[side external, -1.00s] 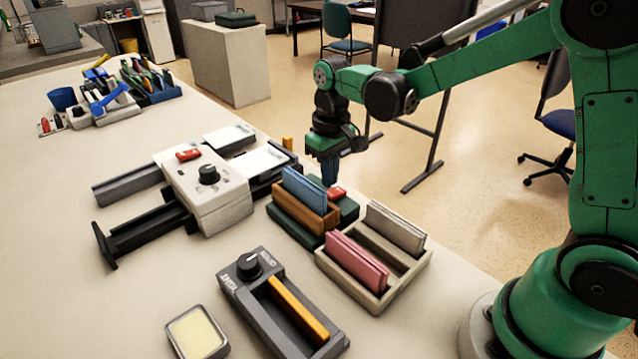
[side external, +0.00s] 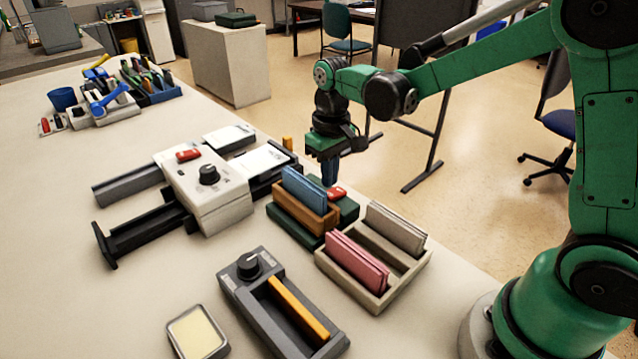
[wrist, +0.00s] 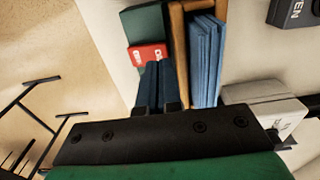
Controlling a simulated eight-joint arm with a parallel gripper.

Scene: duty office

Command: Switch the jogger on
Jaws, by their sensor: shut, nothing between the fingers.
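The jogger, as I take it, is a dark green base (side external: 291,229) carrying a wooden tray (side external: 304,211) with upright blue cards (side external: 304,191). A red rocker switch (side external: 337,193) sits on its far right end, beside the tray; it also shows in the wrist view (wrist: 149,52) with white marks I cannot read. My gripper (side external: 330,183) points down at the switch end, its dark blue fingers together and empty. In the wrist view the fingertips (wrist: 157,68) overlap the switch's edge and hide part of it. I cannot tell whether they touch it or which way it is tipped.
A beige tray (side external: 376,303) with pink and grey cards stands close in front. A white machine (side external: 207,190) with a black knob and another red switch stands left. A grey knob unit (side external: 259,306) with an orange bar is nearer.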

